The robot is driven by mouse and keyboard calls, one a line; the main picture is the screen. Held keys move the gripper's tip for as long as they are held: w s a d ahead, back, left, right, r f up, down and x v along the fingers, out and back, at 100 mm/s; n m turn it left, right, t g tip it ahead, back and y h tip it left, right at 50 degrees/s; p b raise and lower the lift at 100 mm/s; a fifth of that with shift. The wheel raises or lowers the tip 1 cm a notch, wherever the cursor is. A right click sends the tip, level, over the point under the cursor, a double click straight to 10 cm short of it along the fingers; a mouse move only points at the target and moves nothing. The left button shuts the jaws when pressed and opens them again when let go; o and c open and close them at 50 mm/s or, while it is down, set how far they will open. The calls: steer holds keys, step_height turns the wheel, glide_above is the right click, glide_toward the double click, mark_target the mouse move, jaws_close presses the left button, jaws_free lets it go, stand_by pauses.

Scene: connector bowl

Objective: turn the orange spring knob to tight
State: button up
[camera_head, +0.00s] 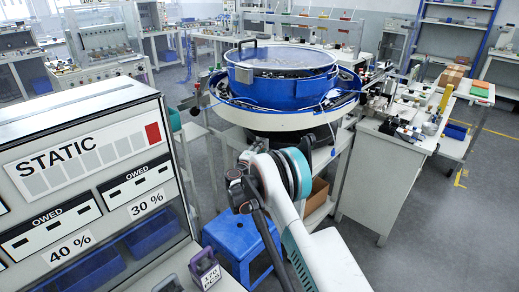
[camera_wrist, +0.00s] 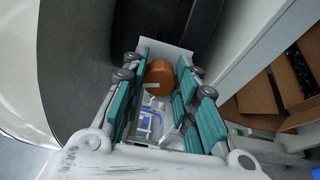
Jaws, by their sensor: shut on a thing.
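The orange spring knob (camera_wrist: 160,72) shows in the wrist view, between the far ends of my two teal-padded fingers. My gripper (camera_wrist: 165,62) is shut on it from both sides. The knob sits close to a dark round body behind it, and a small pale mark shows on its lower face. The fingers cover part of its sides. In the head view the blue connector bowl (camera_head: 282,76) stands on its round white base, with my arm in front and below. The knob and fingertips cannot be made out there.
An open brown cardboard box (camera_wrist: 262,100) lies right of my gripper in the wrist view. A blue stool (camera_head: 240,246) stands below my arm. A STATIC cabinet (camera_head: 90,165) fills the left, and a white workbench (camera_head: 385,150) stands right of the bowl.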

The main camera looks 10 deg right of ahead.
steer(key=shift+m, duration=1.8)
steer(key=o, duration=1)
steer(key=shift+f, duration=0.1)
steer(key=shift+o, duration=0.2)
steer(key=v, duration=1.2)
